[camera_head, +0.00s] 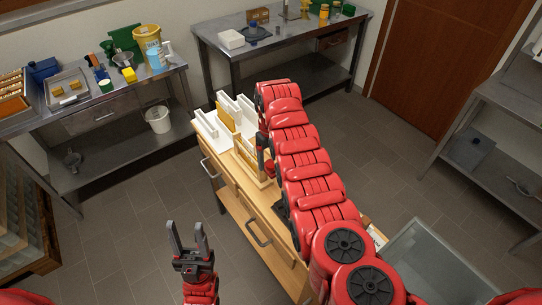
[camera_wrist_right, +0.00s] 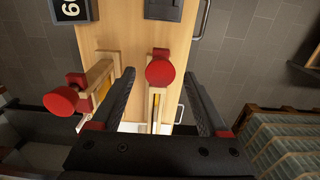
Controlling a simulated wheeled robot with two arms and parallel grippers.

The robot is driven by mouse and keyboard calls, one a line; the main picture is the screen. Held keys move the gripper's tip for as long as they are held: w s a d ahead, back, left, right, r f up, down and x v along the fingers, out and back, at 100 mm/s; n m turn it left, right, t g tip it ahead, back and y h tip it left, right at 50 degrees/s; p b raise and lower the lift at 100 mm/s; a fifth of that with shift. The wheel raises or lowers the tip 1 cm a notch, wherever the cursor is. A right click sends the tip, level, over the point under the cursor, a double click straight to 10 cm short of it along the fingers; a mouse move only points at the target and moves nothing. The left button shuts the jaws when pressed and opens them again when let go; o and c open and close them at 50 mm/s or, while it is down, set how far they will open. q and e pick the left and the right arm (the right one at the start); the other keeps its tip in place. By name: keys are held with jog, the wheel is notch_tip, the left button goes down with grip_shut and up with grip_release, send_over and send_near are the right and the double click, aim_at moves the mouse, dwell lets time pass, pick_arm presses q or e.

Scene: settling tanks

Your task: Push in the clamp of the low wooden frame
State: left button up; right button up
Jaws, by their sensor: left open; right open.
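In the right wrist view, a red round clamp knob (camera_wrist_right: 160,71) stands on a narrow wooden frame (camera_wrist_right: 157,108). The fingers of my open right gripper (camera_wrist_right: 159,76) lie either side of this knob in the picture, with gaps to both. A second red knob (camera_wrist_right: 61,100) sits left of the gripper, on another wooden frame (camera_wrist_right: 102,87). I cannot tell for sure which frame is the low one. In the head view, light wooden frames (camera_head: 246,157) stand on the wooden cabinet (camera_head: 228,172); my right arm hides the right gripper. My left gripper (camera_head: 186,225) is open and empty, left of the cabinet.
White holders (camera_head: 211,130) stand on the cabinet's far end. A dark numbered block (camera_wrist_right: 70,10) lies on the cabinet top. Metal benches with containers (camera_head: 105,98) line the back wall. A metal shelf (camera_head: 505,105) stands right.

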jog(key=shift+s+f, duration=0.1)
jog(key=shift+f, duration=0.4)
grip_shut()
dwell(1.2)
